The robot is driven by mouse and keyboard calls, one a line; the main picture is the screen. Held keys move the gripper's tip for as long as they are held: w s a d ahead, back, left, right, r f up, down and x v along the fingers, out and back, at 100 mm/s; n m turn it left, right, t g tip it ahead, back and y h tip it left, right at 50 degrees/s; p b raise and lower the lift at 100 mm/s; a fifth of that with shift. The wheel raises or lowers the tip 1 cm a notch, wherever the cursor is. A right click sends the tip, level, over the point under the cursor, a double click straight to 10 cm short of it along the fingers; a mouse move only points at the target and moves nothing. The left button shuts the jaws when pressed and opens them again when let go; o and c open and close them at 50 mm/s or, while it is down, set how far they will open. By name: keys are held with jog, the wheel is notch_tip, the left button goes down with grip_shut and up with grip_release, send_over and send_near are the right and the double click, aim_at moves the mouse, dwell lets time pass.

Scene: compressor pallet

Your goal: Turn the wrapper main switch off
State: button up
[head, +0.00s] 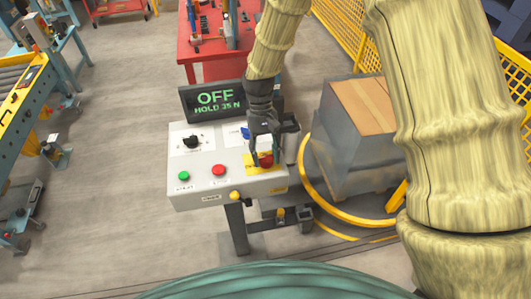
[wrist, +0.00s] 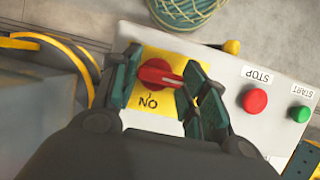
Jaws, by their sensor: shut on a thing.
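The main switch is a red rotary handle (head: 267,161) on a yellow plate at the right of the grey control box (head: 210,190). In the wrist view the red handle (wrist: 160,75) lies roughly crosswise, between the two fingers, with an upside-down "ON" label below it. My gripper (head: 262,157) reaches down from above and is shut on the handle; its dark green fingers (wrist: 162,84) also show in the wrist view. The display (head: 214,100) behind the box reads "OFF" and "HOLD 35 N" in green. Part of the yellow plate is hidden by the fingers.
A red stop button (head: 219,170), a green start button (head: 183,176) and a black knob (head: 191,142) sit left on the box. A yellow ring (head: 345,215) surrounds a wrapped grey load (head: 350,155) at right. A red table (head: 200,50) stands behind.

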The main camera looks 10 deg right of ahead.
dwell(0.5)
jog(key=o, duration=1)
jog(key=v, duration=1.2)
jog(key=shift+d, duration=0.15)
